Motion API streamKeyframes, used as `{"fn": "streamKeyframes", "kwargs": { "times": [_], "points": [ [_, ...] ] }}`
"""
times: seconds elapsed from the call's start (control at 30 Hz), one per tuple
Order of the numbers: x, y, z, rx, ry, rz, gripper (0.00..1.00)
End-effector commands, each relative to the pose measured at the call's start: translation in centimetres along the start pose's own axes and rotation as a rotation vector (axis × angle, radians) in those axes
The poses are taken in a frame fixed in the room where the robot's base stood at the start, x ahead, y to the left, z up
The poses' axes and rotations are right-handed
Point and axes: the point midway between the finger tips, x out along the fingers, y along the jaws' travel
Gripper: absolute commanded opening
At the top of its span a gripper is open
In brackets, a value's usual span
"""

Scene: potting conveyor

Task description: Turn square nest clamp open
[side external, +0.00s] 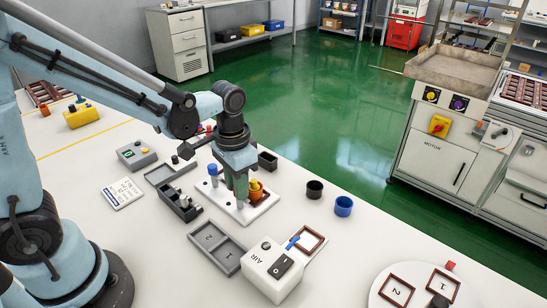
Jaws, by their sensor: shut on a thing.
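My gripper (241,192) points down over a white fixture plate (232,212), its greenish fingers low at the plate. It is shut on what seems to be the square nest clamp, which the fingers mostly hide, so I cannot tell its turn angle. An orange-brown part with a yellow top (257,190) stands on the plate just right of the fingers. A blue-topped post (213,171) stands to their left, apart from them.
A white AIR box (274,271) with a blue lever (292,242) stands in front. Black (314,189) and blue (343,206) cups stand to the right. Grey trays (217,247) lie left and in front. A round white plate (415,290) with brown frames is at front right.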

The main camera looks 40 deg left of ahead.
Motion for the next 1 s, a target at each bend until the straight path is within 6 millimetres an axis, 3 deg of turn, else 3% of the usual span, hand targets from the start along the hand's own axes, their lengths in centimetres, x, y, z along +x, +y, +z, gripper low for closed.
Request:
{"fn": "streamKeyframes", "kwargs": {
  "times": [0.67,0.7,0.8,0.87,1.0],
  "points": [
    [-0.05,0.00,-0.01,0.068,-0.001,0.000,0.00],
    [-0.05,0.00,-0.01,0.067,-0.001,0.000,0.26],
    [-0.04,0.00,0.00,0.067,-0.001,0.000,0.42],
    [-0.03,0.00,0.00,0.067,-0.001,0.000,0.50],
    [-0.02,-0.01,0.00,0.066,-0.001,0.000,0.50]
  ]
}}
